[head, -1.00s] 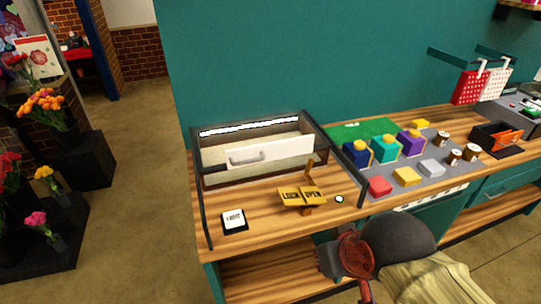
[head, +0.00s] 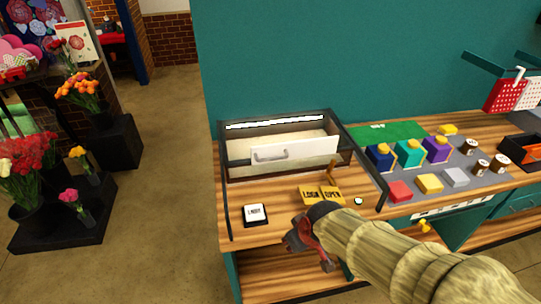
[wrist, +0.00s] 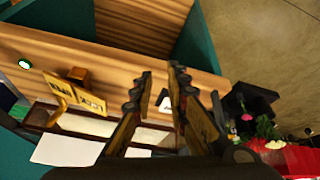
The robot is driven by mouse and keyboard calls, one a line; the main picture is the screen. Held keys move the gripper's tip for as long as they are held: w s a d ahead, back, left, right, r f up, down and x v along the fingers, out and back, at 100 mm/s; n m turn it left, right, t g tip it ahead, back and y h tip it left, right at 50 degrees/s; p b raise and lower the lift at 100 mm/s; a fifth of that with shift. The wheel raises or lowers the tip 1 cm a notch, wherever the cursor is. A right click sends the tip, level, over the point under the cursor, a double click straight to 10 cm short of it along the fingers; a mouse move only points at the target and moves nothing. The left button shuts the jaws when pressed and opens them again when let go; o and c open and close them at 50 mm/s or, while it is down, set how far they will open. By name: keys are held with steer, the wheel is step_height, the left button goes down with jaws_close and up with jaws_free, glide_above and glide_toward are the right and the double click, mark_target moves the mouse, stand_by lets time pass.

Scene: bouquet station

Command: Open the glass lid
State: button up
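The glass case (head: 225,165) stands on the wooden counter, with a dark frame and a white front panel (head: 315,149) carrying a grey handle (head: 270,155). I cannot make out the glass lid itself clearly. A yellow lever (head: 331,172) rises behind yellow plates (head: 322,194) that read LOCK and OPEN; the plates also show in the wrist view (wrist: 88,100). My gripper (head: 300,236) is at the counter's front edge, in front of the plates and below the handle. In the wrist view my gripper (wrist: 160,71) has its fingers apart with nothing held.
Coloured blocks and jars stand on a grey mat (head: 465,160) to the right. Flower stands (head: 70,220) are at far left; floor between is clear.

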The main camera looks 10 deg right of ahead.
mark_target(271, 160)
steer(key=w+a+f+n+t, duration=0.1)
steer(key=w+n, duration=0.1)
steer(key=w, duration=0.3)
steer(key=w+a+f+n+t, duration=0.1)
steer(key=w+n+t, duration=0.1)
steer(key=w, duration=0.3)
steer(key=w+a+f+n+t+p, duration=0.1)
steer(key=w+f+n+t, duration=0.1)
steer(key=w, duration=0.3)
steer(key=shift+w+a+n, duration=0.15)
steer(key=shift+n, duration=0.65)
steer(key=w+r+n+t, duration=0.6)
steer(key=w+r+n, duration=0.15)
steer(key=r, duration=0.25)
steer(key=shift+m, duration=0.45)
steer(key=shift+d+b+x, duration=0.15)
steer(key=shift+b+x, duration=0.2)
steer(key=shift+x, duration=1.4)
steer(key=shift+d+b+x, duration=0.1)
steer(key=shift+b+x, duration=0.25)
steer(key=shift+x, duration=1.35)
steer(key=shift+d, duration=0.15)
steer(key=shift+c, duration=1)
jaws_close()
